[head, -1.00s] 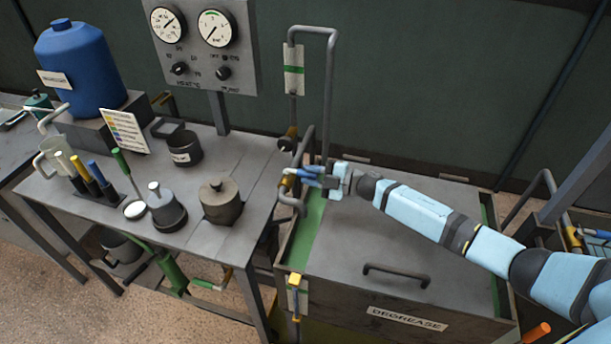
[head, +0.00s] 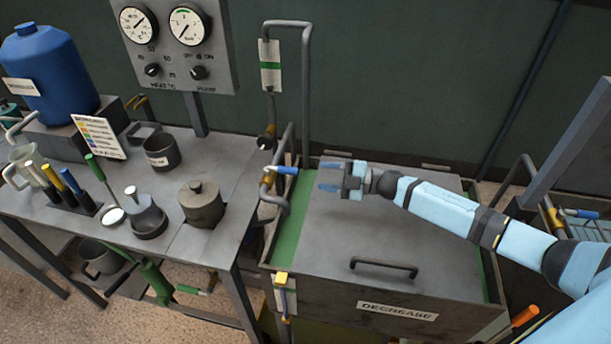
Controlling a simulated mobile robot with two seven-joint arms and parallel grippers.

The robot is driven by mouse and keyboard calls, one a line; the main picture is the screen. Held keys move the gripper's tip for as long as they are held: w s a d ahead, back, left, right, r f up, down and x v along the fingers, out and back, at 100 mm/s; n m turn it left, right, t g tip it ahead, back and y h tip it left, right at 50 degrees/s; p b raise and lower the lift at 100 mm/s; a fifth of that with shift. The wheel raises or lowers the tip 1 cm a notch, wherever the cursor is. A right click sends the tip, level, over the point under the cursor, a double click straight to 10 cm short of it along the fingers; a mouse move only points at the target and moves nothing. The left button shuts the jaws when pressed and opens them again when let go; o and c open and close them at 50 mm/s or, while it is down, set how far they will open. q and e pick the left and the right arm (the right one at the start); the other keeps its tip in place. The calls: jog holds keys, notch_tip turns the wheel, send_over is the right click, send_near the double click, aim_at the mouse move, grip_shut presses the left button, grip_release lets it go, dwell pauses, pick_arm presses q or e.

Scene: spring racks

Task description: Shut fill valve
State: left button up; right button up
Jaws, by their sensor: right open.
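The valve that looks like the fill valve (head: 268,178) sits on the bent pipe at the left edge of the DEGREASE tank, with a brass body. Its blue lever (head: 287,170) points right, roughly across the pipe. My right gripper (head: 328,175) is open and empty over the tank lid, a short way right of the lever and apart from it. Its two blue fingers point left toward the lever. My left gripper is out of view.
The tank lid (head: 400,225) has a dark handle (head: 384,267). A tall grey pipe (head: 306,90) rises behind. The left bench (head: 225,165) holds pots and tools. The lid's middle is clear.

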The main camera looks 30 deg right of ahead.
jog(key=shift+b+v, duration=0.3)
jog(key=shift+v, duration=1.9)
jog(key=shift+a, duration=0.1)
